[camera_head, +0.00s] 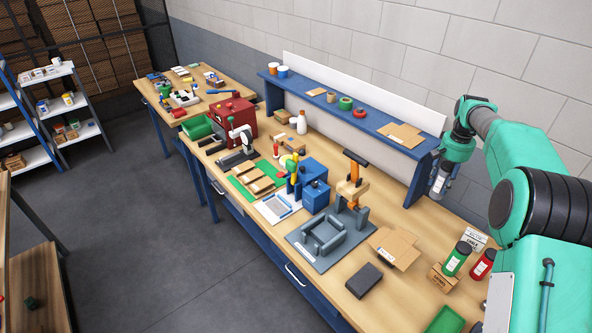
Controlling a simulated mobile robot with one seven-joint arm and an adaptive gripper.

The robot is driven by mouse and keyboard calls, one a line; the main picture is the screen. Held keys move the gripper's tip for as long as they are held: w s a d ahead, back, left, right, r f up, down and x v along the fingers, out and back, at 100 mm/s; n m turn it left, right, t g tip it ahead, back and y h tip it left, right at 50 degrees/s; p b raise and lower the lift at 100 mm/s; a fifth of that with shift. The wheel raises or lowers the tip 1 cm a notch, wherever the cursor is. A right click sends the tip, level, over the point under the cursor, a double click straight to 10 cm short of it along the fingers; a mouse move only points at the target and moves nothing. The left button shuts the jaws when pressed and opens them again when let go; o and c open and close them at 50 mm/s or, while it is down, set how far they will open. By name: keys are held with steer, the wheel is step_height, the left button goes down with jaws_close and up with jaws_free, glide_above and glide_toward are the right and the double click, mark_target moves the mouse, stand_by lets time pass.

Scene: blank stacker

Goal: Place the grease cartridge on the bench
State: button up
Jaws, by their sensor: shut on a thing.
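My gripper (446,172) hangs from the teal wrist at the right, in front of the blue shelf's right end. It is shut on a grey cylinder with a white label (439,184), which looks like the grease cartridge. It is small in view, and the finger contact is hard to make out. The cylinder is roughly upright and appears to be above the bench, apart from its top. The wooden bench (405,214) runs diagonally below, with bare wood near the gripper.
A green bottle (455,260) and a red bottle (482,265) stand near small boxes at the right. An open cardboard box (393,247), a dark block (364,281) and a grey fixture (324,236) lie further left. The blue shelf (365,120) backs the bench.

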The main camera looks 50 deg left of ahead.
step_height(320, 180, down, 13)
steer(key=shift+r, duration=0.2)
steer(key=shift+f, duration=0.1)
stand_by(0.4)
step_height(320, 180, down, 6)
stand_by(0.4)
steer(key=shift+f, duration=0.1)
steer(key=shift+f, duration=1.8)
steer(key=shift+f, duration=0.15)
steer(key=o, duration=1.2)
steer(key=shift+c, duration=0.2)
